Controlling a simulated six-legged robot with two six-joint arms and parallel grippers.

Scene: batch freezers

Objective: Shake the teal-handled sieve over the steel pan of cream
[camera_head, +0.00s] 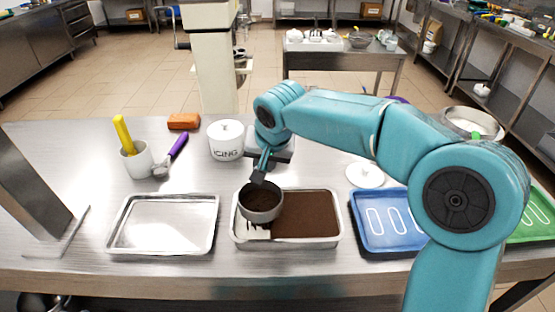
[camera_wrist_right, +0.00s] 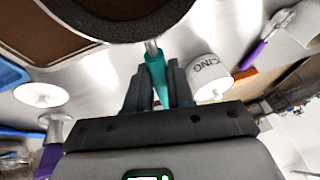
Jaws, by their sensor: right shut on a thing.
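The sieve (camera_head: 261,203) is a round dark bowl with brown powder in it, held level over the left part of the steel pan (camera_head: 337,241). Brown powder covers most of the cream in the pan; a pale patch (camera_head: 257,231) shows at the front left, below the sieve. My right gripper (camera_head: 264,168) is shut on the sieve's handle. In the right wrist view the teal handle (camera_wrist_right: 156,72) lies between the two dark fingers of the gripper (camera_wrist_right: 156,80), with the sieve's rim (camera_wrist_right: 122,28) beyond. The left gripper is not in view.
An empty steel tray (camera_head: 117,240) lies left of the pan, a blue tray (camera_head: 360,240) right of it. A white lid (camera_head: 365,175) lies behind the blue tray.

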